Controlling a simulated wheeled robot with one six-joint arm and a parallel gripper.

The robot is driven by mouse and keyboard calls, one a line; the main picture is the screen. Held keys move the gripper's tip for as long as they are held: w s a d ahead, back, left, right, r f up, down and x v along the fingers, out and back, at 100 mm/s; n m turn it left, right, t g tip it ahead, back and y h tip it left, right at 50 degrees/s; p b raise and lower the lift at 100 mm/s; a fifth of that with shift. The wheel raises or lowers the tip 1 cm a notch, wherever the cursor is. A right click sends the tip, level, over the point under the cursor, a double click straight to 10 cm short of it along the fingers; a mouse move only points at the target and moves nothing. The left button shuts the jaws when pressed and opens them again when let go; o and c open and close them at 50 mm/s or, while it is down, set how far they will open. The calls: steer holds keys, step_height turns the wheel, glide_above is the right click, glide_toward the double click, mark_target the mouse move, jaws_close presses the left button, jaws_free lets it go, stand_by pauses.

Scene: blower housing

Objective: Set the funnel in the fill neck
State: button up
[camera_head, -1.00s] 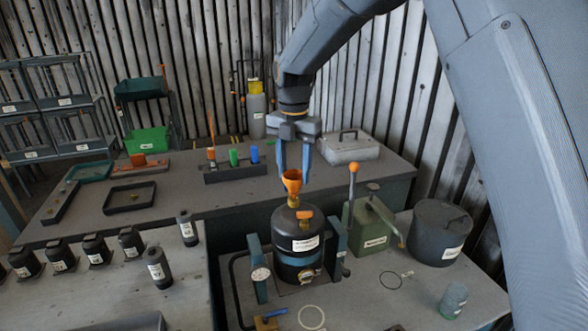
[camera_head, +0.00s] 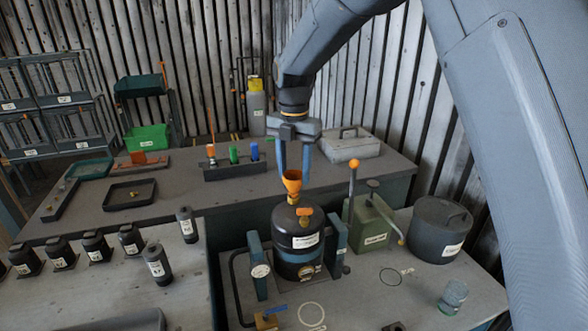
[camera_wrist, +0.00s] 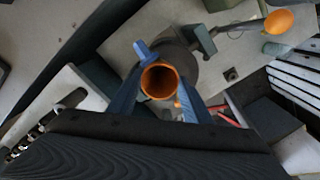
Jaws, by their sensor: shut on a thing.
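An orange funnel (camera_head: 292,181) is upright between the blue fingers of my gripper (camera_head: 294,176), which is shut on it. In the wrist view, the funnel's open mouth (camera_wrist: 160,81) faces the camera between the two fingers. A black cylindrical housing (camera_head: 299,242) stands below, clamped between two blue-grey uprights. The funnel's lower end is at the brass-coloured neck on top of the housing. I cannot tell whether it is inside the neck or just above it. An orange cap-like part (camera_head: 305,211) sits beside the neck.
A green box with an orange-knobbed lever (camera_head: 371,225) stands right of the housing, and a dark lidded pot (camera_head: 440,232) beyond it. Small dark bottles (camera_head: 158,264) stand on the left bench. A rack with coloured pieces (camera_head: 235,168) and a grey case (camera_head: 349,144) are behind.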

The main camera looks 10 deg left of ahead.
mark_target(294, 175)
steer(key=shift+f, duration=0.6)
stand_by(0.8)
stand_by(0.4)
steer(key=o, duration=1.4)
steer(key=shift+c, duration=0.2)
steer(key=shift+r+p, duration=1.95)
steer(key=shift+r, duration=1.6)
